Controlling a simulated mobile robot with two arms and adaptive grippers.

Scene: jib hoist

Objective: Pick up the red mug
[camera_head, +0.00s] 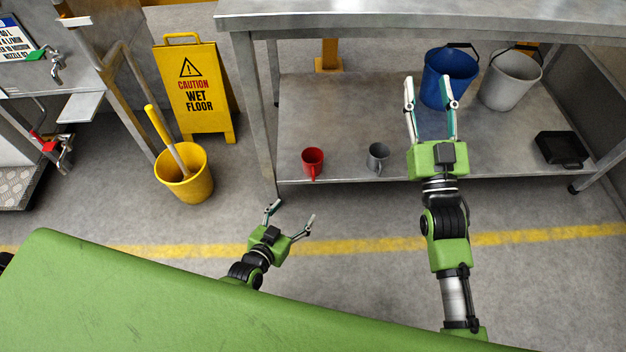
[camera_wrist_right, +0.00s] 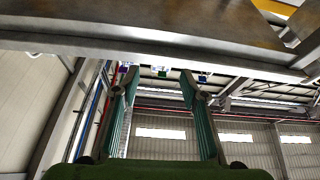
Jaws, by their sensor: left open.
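The red mug (camera_head: 312,162) stands on the lower metal shelf (camera_head: 330,120), near its front left corner. Its handle faces the front edge. My left gripper (camera_head: 291,215) is open and empty, lower left of the mug, apart from it and out in front of the shelf. My right gripper (camera_head: 430,92) is open, to the right of the mug, and in the picture its fingers overlap the blue bucket. In the right wrist view the right gripper's fingers (camera_wrist_right: 158,75) are spread with nothing between them.
A grey mug (camera_head: 377,157) stands right of the red one. A blue bucket (camera_head: 449,75), a grey bucket (camera_head: 511,80) and a black box (camera_head: 561,150) are on the shelf's right part. A table top (camera_head: 400,15) overhangs the shelf. A yellow bucket (camera_head: 185,185) and wet-floor sign (camera_head: 196,90) stand left.

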